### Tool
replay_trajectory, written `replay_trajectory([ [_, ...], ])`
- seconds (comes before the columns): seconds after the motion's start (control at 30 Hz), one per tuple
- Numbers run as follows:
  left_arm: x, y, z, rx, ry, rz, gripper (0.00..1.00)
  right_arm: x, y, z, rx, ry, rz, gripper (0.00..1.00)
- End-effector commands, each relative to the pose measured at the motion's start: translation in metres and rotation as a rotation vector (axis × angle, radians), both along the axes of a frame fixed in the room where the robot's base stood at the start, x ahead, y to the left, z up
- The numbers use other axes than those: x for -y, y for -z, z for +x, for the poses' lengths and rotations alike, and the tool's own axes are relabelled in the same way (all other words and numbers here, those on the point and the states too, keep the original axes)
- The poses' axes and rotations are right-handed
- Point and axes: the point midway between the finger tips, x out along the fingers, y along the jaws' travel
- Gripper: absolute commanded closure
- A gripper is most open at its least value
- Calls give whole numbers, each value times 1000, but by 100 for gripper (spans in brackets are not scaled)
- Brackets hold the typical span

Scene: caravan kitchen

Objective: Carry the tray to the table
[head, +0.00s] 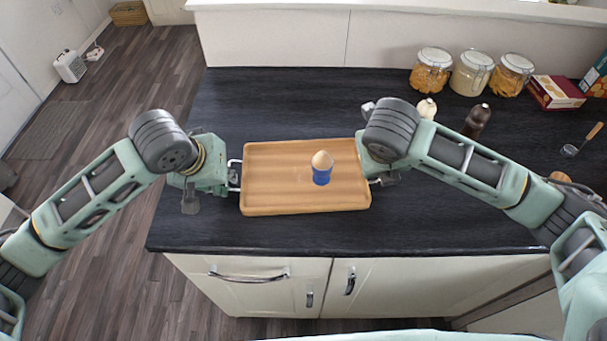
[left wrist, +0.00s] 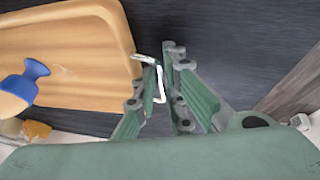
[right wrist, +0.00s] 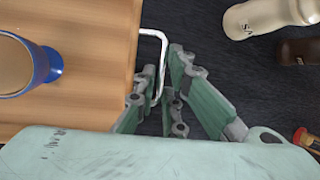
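The wooden tray (head: 275,190) is level over the dark countertop; I cannot tell whether it rests on it or is just clear of it. A brown egg (head: 322,160) sits upright in a blue egg cup (head: 321,176) on the tray's right half. My left gripper (head: 232,175) is shut on the tray's left metal handle (left wrist: 160,84). My right gripper (head: 374,180) is shut on the right metal handle (right wrist: 161,50), its fingers partly hidden by my arm in the head view. No table is identifiable in view.
Glass jars (head: 472,74), a red box (head: 555,92), a pale shaker (head: 427,108) and a dark mill (head: 477,120) stand at the back right. The counter (head: 280,105) behind the tray is clear.

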Motion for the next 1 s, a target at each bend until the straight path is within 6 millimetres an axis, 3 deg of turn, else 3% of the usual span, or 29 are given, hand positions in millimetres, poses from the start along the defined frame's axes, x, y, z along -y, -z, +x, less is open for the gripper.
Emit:
replay_trajectory([
  [0.73,1,-2,0,3,2,-2,100,-1,-2,1,3,-2,1,100],
  [1.0,1,-14,0,4,4,-3,100,-1,-13,0,2,-4,2,100],
])
